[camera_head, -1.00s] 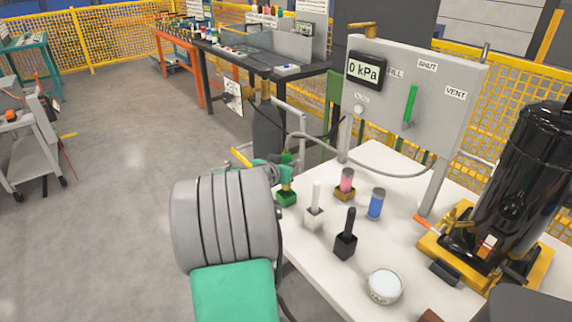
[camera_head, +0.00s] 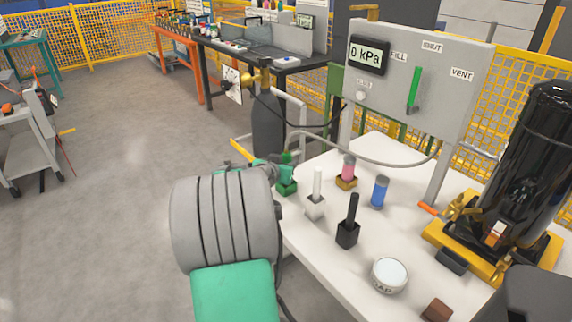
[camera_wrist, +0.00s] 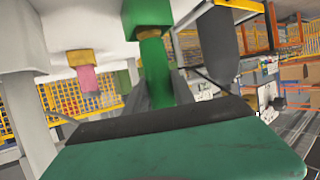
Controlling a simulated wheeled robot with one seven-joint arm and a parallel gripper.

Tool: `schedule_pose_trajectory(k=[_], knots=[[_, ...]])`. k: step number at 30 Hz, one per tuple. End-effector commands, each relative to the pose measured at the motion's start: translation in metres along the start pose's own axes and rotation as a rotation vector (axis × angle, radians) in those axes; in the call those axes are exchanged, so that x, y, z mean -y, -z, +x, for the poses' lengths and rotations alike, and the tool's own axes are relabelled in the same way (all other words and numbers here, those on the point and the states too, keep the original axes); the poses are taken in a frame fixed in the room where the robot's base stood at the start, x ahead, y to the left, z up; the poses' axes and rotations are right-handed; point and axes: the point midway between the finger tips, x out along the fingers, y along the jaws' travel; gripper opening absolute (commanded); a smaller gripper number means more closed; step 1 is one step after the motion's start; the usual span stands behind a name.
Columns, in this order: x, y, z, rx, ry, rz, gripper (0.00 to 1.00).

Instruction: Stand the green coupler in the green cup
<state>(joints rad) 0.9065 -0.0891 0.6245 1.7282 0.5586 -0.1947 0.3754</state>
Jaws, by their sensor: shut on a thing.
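The green coupler (camera_head: 287,157) stands upright in line with the green cup (camera_head: 287,188), at the table's left edge. My gripper (camera_wrist: 160,82) is shut on the coupler, and my arm hides part of this in the head view. In the wrist view, where the table is at the top, the coupler (camera_wrist: 154,62) runs between the grey fingers to the green cup (camera_wrist: 149,14). A brown-gold ring shows where they meet. I cannot tell how deep the coupler's end sits in the cup.
Close by on the white table (camera_head: 300,228) stand a white piece in a white cup (camera_head: 315,208), a black one in a black cup (camera_head: 347,236), a pink one in a yellow cup (camera_head: 347,183), and a blue cylinder (camera_head: 379,193). A gauge panel (camera_head: 430,80) rises behind.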

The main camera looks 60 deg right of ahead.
Motion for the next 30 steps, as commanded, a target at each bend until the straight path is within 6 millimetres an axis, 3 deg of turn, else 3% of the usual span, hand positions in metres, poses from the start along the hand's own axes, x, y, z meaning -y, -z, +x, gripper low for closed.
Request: schedule_pose_trajectory(k=[17,18,27,30], knots=[[0.0,-0.011,0.005,-0.002,0.0,0.001,0.0],[0.0,-0.01,0.004,-0.002,0.0,0.001,0.32],[0.0,-0.01,0.004,0.0,0.0,0.0,0.55],[0.0,-0.011,0.004,0.0,0.0,0.0,0.55]])
